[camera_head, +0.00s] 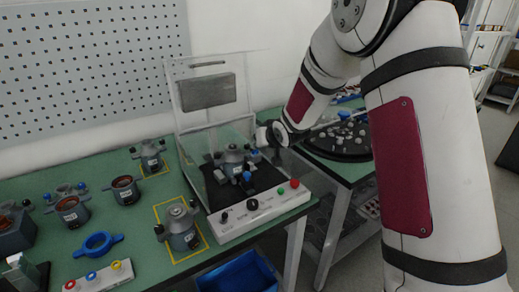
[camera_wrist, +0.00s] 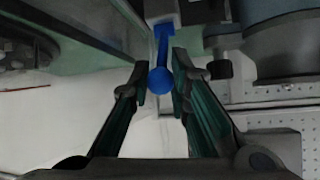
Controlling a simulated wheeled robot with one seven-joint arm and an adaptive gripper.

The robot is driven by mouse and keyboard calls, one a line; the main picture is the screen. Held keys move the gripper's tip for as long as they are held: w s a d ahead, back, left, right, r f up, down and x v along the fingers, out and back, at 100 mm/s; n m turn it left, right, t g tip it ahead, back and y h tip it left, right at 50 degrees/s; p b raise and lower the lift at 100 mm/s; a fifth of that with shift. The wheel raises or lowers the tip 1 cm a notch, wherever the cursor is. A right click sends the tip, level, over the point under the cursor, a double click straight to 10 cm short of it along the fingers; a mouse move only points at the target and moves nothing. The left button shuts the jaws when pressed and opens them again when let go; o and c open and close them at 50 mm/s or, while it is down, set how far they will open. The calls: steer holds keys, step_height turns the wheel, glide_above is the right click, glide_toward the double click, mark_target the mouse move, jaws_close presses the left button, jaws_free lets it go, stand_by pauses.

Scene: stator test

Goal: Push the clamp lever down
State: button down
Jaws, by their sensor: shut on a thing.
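The clamp lever (camera_wrist: 161,80) is blue with a round ball knob, and in the wrist view it lies between the two dark fingertips of my gripper (camera_wrist: 160,72). My gripper is shut on it. Its stem runs up to a blue block at the top of the picture. In the head view my gripper (camera_head: 276,152) is inside the open test station (camera_head: 232,226), at the right of the grey stator (camera_head: 232,158). A blue knob (camera_head: 254,156) shows just left of it. The contact itself is too small to make out there.
The station's clear lid (camera_head: 208,92) stands raised behind. A blue bin (camera_head: 240,273) is below the front edge. A round black tray (camera_head: 340,153) with parts is at right.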

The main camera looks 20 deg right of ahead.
steer(key=shift+s+d+f+t+y+b, duration=0.15)
steer(key=shift+s+f+t+b, duration=0.4)
steer(key=shift+b, duration=0.8)
steer(key=shift+s+d+f+t+y+b, duration=0.2)
steer(key=shift+t+b, duration=0.55)
steer(key=shift+b, duration=0.55)
steer(key=shift+s+a+f+m+t+b, duration=0.1)
steer(key=shift+s+f+m+t+b, duration=0.2)
steer(key=shift+b, duration=0.65)
steer(key=shift+w+r+t+b, duration=0.1)
steer(key=shift+r+t+b, duration=0.05)
steer(key=shift+t+b, duration=0.2)
steer(key=c, duration=1.7)
jaws_free()
steer(key=v, duration=1.2)
